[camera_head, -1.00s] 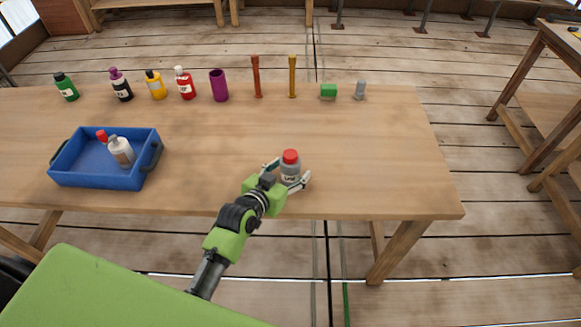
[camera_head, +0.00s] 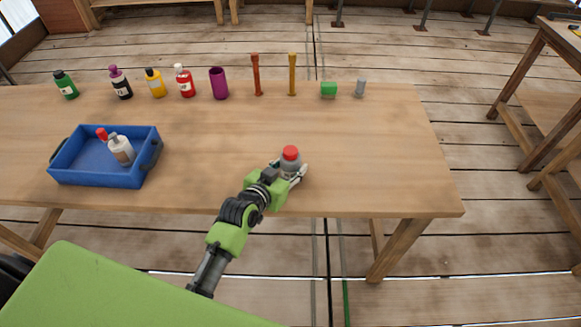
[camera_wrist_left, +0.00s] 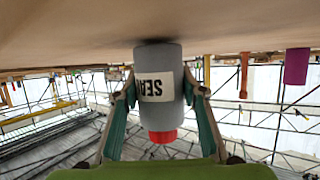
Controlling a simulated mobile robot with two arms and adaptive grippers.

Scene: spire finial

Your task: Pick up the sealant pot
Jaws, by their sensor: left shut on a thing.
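The sealant pot (camera_head: 290,158) is a grey pot with a red lid, near the front edge of the wooden table. My left gripper (camera_head: 291,172) is shut on it, with a finger on each side. In the left wrist view the pot (camera_wrist_left: 160,88) appears upside down between the fingers of the left gripper (camera_wrist_left: 155,105), and its label with the letters "SEA" shows. Its base appears to be at the table surface; I cannot tell whether there is a gap. My right gripper does not show in either view.
A blue tray (camera_head: 98,180) holding bottles stands at the left of the table (camera_head: 390,150). The table around the pot is clear.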

